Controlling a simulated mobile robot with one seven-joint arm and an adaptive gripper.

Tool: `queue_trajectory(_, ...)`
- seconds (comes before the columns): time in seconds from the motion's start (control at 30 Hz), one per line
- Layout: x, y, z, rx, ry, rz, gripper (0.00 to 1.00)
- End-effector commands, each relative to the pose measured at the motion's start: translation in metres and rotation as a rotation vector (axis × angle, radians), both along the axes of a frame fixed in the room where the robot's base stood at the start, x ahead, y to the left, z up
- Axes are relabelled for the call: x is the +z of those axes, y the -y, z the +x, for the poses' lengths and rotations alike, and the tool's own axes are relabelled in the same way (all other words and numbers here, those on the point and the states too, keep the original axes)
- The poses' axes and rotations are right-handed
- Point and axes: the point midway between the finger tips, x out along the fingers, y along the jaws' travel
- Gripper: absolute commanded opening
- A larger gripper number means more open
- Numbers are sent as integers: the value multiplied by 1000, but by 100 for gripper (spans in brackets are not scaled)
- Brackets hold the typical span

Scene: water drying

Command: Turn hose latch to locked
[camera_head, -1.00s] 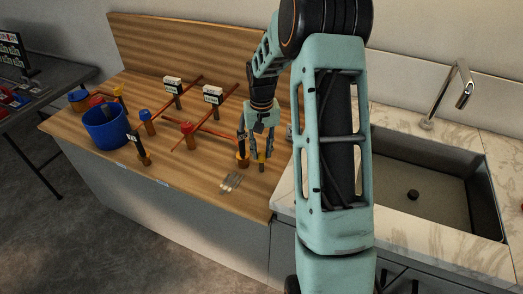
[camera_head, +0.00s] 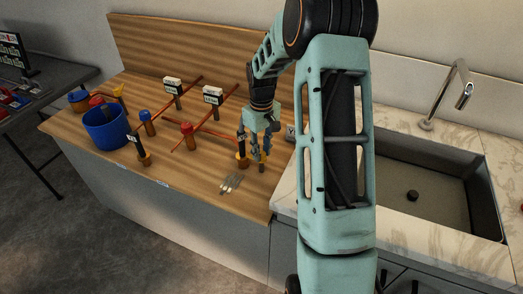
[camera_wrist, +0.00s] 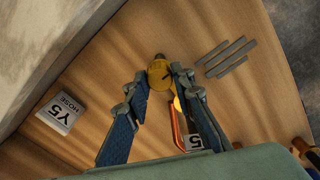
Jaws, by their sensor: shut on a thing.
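The hose latch has a round yellow head (camera_wrist: 159,75) with a dark mark on it, seen in the wrist view between my fingertips. In the head view its yellow post (camera_head: 261,168) stands near the right end of the wooden counter. My gripper (camera_head: 257,152) points down over it. In the wrist view my gripper (camera_wrist: 160,82) has its two blue-grey fingers on either side of the yellow head, shut on it. A white label reading HOSE Y5 (camera_wrist: 60,112) lies to the left. Which latch angle counts as locked cannot be read.
An orange-based post (camera_head: 242,161) with a dark tag stands close left of my gripper. Several flat grey strips (camera_head: 230,183) lie in front. Red pipes, red and blue knobs and a blue bucket (camera_head: 106,127) fill the left. A sink (camera_head: 430,180) is at the right.

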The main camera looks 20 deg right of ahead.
Motion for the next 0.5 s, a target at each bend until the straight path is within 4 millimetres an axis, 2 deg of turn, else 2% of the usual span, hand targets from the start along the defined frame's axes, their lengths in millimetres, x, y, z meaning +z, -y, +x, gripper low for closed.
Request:
queue_trajectory(0.37,1,0,2,5,5,-1,0)
queue_trajectory(0.4,1,0,2,5,5,-1,27)
queue_trajectory(0.5,1,0,1,4,4,-1,38)
